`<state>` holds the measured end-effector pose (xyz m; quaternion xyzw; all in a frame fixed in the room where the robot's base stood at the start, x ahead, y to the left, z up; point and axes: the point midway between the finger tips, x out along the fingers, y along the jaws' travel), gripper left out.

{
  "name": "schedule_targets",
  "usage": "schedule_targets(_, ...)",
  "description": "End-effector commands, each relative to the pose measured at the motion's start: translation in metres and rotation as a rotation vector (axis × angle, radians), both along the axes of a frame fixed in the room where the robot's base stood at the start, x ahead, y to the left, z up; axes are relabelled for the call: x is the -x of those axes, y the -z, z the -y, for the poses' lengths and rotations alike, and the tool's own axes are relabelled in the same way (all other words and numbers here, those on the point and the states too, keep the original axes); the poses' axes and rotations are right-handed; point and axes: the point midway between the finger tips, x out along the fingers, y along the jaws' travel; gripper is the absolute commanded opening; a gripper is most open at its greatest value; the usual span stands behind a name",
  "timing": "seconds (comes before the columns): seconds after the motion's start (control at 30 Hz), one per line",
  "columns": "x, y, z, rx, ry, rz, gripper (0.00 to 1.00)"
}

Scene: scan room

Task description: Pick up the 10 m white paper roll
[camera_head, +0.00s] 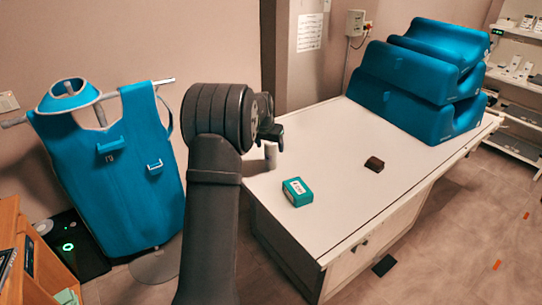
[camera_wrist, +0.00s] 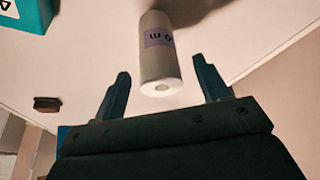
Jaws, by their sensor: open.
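The white paper roll (camera_wrist: 160,66) shows in the wrist view as a white cylinder with a pale purple label, its end with the core hole facing the gripper. In the head view the roll (camera_head: 271,155) stands on the white table, partly hidden by my arm. My gripper (camera_wrist: 163,80) is open, with one dark blue finger on each side of the roll's near end. Gaps show between the fingers and the roll. In the head view the gripper (camera_head: 272,133) is just above the roll.
A teal box (camera_head: 297,191) and a small dark brown block (camera_head: 374,164) lie on the white table (camera_head: 330,205). Large blue stacked cushions (camera_head: 420,75) fill the table's far end. A blue apron (camera_head: 115,165) hangs at the left.

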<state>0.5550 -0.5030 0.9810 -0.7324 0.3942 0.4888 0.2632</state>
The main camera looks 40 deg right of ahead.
Motion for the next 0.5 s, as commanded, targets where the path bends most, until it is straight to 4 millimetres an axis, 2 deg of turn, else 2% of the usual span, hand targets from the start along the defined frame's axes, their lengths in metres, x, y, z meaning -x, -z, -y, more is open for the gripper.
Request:
schedule_targets(0.3, -0.006, 0.039, 0.011, -0.002, 0.0, -0.002, 0.68)
schedule_targets(0.5, -0.009, 0.048, 0.015, 0.0, 0.0, 0.0, 0.68)
